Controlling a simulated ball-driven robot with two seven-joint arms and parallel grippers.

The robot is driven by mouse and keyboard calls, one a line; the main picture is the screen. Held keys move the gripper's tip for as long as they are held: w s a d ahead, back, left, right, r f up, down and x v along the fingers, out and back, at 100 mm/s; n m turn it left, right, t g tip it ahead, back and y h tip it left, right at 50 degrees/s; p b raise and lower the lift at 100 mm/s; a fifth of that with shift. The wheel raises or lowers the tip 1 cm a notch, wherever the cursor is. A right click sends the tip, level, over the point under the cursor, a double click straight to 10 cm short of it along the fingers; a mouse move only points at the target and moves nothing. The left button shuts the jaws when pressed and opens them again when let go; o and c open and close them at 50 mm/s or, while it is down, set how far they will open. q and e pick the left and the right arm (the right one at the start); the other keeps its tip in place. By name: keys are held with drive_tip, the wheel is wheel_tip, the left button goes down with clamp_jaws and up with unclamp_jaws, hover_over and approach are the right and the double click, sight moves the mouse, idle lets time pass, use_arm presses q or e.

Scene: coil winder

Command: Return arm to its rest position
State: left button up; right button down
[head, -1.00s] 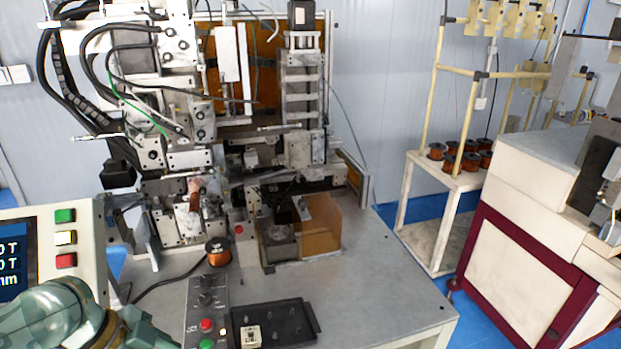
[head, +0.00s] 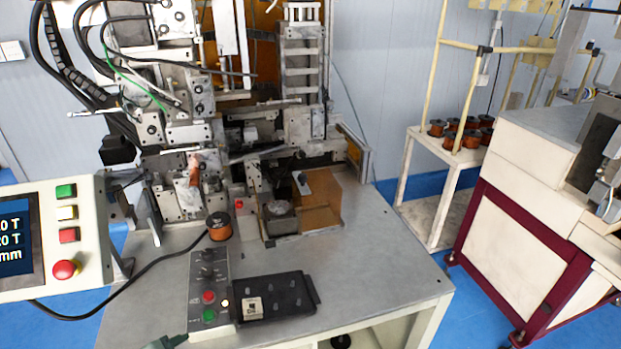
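A small dark green piece, likely the tip end of my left arm or gripper (head: 166,342), just shows at the bottom edge of the head view, in front of the button box. Most of it is cut off, so its fingers cannot be made out. My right gripper is not in view. The coil winder (head: 180,130) stands at the back of the grey table (head: 370,275). A copper wire spool (head: 219,227) stands on the table in front of it.
A button box (head: 207,290) and a black tray (head: 285,293) with a small pale block (head: 252,307) lie near the table's front. A control panel (head: 66,235) stands at the left. A rack with copper spools (head: 472,133) and a white-and-maroon cabinet (head: 520,215) are at the right.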

use_arm(q)
drive_tip(key=s+a+f+n+g+y, duration=0.1)
drive_tip(key=s+a+n+y, duration=0.3)
drive_tip(key=s+a+y, duration=0.35)
wheel_tip(320, 180, down, 29)
drive_tip(key=s+d+g+h+b, duration=0.2)
drive_tip(key=d+g+h+b, duration=0.1)
drive_tip(key=h+b, duration=0.2)
drive_tip(key=s+f+n+g+h+b, duration=0.1)
drive_tip(key=s+f+n+g+b, duration=0.2)
drive_tip(key=s+f, duration=1.7)
wheel_tip(320, 180, down, 4)
drive_tip(key=b, duration=0.3)
drive_tip(key=shift+s+f, duration=0.15)
drive_tip(key=shift+h, duration=0.25)
